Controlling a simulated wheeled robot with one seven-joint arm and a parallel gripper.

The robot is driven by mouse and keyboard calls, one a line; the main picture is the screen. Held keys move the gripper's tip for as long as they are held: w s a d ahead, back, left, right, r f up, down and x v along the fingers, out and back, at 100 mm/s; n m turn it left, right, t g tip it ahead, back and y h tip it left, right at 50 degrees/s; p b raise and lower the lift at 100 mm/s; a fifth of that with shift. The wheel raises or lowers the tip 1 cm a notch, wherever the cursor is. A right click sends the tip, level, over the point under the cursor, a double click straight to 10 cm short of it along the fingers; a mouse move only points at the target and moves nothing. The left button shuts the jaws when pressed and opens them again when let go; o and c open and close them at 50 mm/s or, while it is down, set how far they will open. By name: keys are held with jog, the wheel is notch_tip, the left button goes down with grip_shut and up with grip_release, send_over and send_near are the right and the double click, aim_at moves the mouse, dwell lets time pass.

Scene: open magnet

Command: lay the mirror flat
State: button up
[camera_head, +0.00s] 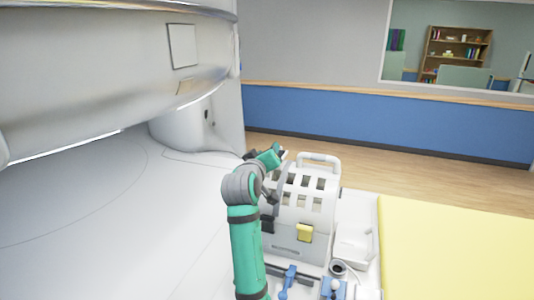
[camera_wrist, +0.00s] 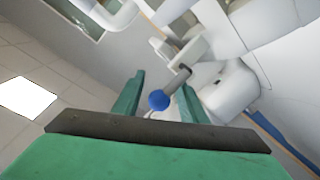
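My gripper (camera_head: 270,157) is at the upper left side of the white, windowed head coil (camera_head: 304,195). In the wrist view my gripper (camera_wrist: 158,93) has its two green fingers standing apart. A blue ball-shaped knob (camera_wrist: 158,100) shows between the fingers, beside a short dark grey bar (camera_wrist: 176,80). I cannot tell whether the fingers touch the knob. I cannot pick out the mirror with certainty in either view; my arm hides part of the coil's left side.
The large white magnet (camera_head: 90,70) overhangs the left side. A yellow pad (camera_head: 455,250) lies to the right. Blue fittings (camera_head: 289,280) and a white tray (camera_head: 354,245) sit close to the coil. Wood floor (camera_head: 390,170) is clear behind.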

jog(key=v, duration=1)
jog(key=shift+s, duration=0.4)
